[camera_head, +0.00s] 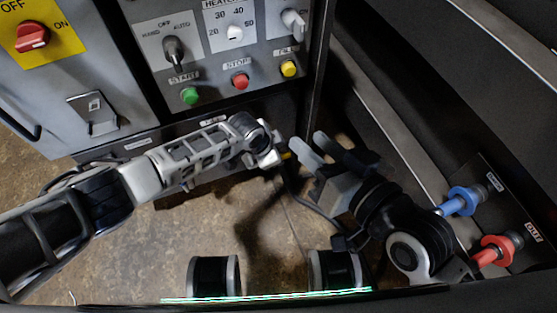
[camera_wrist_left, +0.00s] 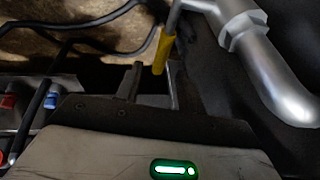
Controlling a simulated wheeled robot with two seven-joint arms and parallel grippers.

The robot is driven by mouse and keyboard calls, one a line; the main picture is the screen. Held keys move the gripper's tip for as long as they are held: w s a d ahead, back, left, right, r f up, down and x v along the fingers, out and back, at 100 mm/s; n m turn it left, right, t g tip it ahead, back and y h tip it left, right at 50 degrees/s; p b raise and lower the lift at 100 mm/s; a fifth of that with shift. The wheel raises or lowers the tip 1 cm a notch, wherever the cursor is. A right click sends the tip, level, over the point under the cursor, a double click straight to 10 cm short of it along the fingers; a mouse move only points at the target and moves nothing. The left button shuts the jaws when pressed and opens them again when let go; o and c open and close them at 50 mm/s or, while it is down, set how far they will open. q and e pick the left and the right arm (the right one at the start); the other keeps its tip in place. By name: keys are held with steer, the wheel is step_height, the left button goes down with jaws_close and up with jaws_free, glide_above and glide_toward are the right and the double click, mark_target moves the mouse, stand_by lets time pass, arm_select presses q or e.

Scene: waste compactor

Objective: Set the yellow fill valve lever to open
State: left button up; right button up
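The yellow fill valve lever (camera_wrist_left: 163,50) shows in the left wrist view, its lower end between the two fingers of my left gripper (camera_wrist_left: 154,68). The fingers are apart, with a visible gap on the left side; I cannot tell whether the right finger touches it. In the head view only a small yellow bit (camera_head: 286,156) of it shows beside my left gripper (camera_head: 275,158); the rest is hidden. My right gripper (camera_head: 328,150) is just right of it, fingers spread and empty.
A silver pipe (camera_wrist_left: 275,70) runs close on the right in the left wrist view. A control panel with knobs and green (camera_head: 190,96), red (camera_head: 240,81) and yellow (camera_head: 289,68) buttons stands behind. Blue (camera_head: 460,201) and red (camera_head: 495,249) handles are at the right, near my right arm.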

arm_select(q)
steer(key=b+x, duration=0.1)
steer(key=x, duration=0.2)
steer(key=shift+w+d+f+b, duration=0.1)
steer(key=shift+f+b, duration=0.2)
steer(key=shift+b, duration=0.1)
arm_select(e)
steer(key=shift+w+a+r+m+t+y, duration=0.1)
steer(key=shift+a+r+m+t+y, duration=0.25)
steer(key=shift+r+m+y, duration=0.2)
arm_select(q)
jaws_close()
